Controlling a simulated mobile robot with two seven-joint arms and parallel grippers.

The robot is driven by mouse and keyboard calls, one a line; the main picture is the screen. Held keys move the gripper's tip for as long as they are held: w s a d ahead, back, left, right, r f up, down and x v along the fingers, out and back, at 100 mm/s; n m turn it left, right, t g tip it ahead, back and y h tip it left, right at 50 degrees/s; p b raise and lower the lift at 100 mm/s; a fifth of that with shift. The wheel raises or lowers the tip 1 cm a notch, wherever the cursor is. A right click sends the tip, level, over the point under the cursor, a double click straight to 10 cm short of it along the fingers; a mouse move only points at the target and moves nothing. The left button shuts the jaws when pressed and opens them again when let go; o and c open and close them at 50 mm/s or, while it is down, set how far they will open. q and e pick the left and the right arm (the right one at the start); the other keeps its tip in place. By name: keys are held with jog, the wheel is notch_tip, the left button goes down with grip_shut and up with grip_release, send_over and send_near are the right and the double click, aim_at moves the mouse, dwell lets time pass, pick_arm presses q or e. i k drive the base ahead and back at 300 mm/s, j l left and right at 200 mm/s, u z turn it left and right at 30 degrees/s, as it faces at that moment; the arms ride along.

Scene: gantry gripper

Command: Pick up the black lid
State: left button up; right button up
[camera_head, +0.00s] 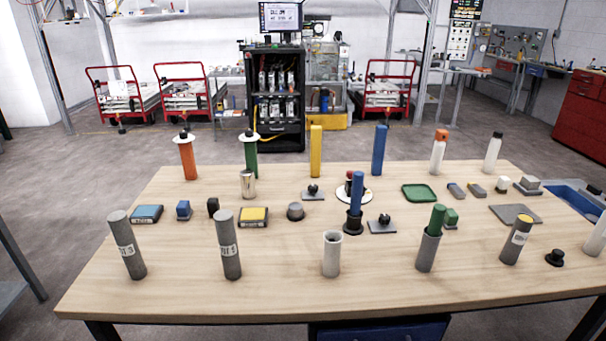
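A small black round piece with a knob, which looks like the black lid (555,258), sits on the table near its right front edge. Neither of my grippers is in view.
The wooden table (300,295) holds several upright cylinders in front and back rows. A blue cylinder (357,194) stands in a black holder at centre. A white cylinder (597,235) is cut off at the right edge. A blue bin (575,196) lies beyond the right side.

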aim_at(554, 259)
jog(key=z, duration=1.35)
